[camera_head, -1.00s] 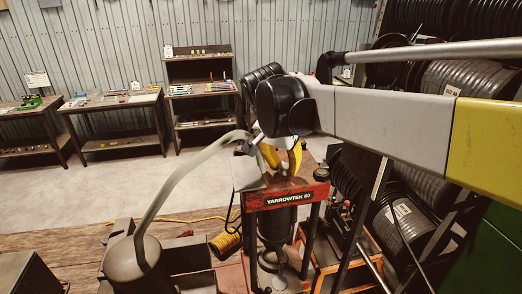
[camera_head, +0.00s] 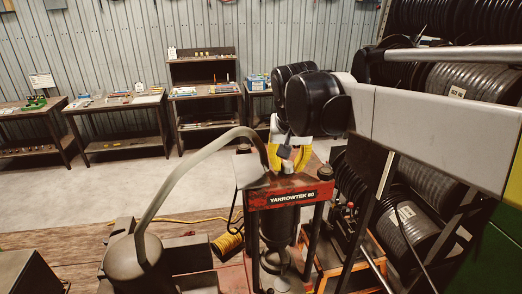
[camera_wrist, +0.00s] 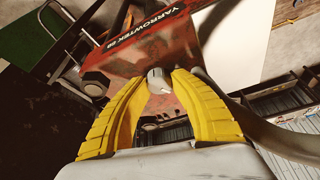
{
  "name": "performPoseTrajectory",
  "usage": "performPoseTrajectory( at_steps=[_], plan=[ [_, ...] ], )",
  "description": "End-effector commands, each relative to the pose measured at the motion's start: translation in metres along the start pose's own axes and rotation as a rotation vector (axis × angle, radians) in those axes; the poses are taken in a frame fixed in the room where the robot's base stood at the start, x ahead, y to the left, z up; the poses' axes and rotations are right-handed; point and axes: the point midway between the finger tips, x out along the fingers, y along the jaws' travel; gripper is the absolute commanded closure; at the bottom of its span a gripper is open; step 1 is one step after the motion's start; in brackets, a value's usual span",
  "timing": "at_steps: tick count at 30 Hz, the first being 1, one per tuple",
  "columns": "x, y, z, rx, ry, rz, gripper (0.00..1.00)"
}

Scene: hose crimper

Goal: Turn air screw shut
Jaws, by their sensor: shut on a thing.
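The red press (camera_head: 290,195), marked YARROWTEK 60, stands in the middle of the head view; its red face (camera_wrist: 150,42) also fills the top of the wrist view. My gripper (camera_head: 287,166) points down at the press's top, its yellow fingers just above or at the top plate. In the wrist view my gripper (camera_wrist: 159,76) is shut on a small grey round-ended piece, seemingly the air screw (camera_wrist: 157,80), held between the fingertips. How far the screw is turned cannot be told. In the head view the fingers hide the screw.
A thick grey hose (camera_head: 190,160) arches from a dark cylinder (camera_head: 130,262) to the press top, close left of my gripper. Hose reels (camera_head: 410,220) crowd the right. Work tables (camera_head: 115,103) stand along the back wall, with open floor before them.

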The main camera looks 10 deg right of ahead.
Motion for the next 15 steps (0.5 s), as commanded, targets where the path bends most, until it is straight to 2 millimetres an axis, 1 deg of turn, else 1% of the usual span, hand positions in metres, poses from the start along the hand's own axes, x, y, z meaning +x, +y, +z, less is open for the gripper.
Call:
performPoseTrajectory(
  at_steps=[15],
  plan=[
    [0.0017, 0.0012, 0.0003, -0.447, -0.001, -0.186, 1.00]
  ],
)
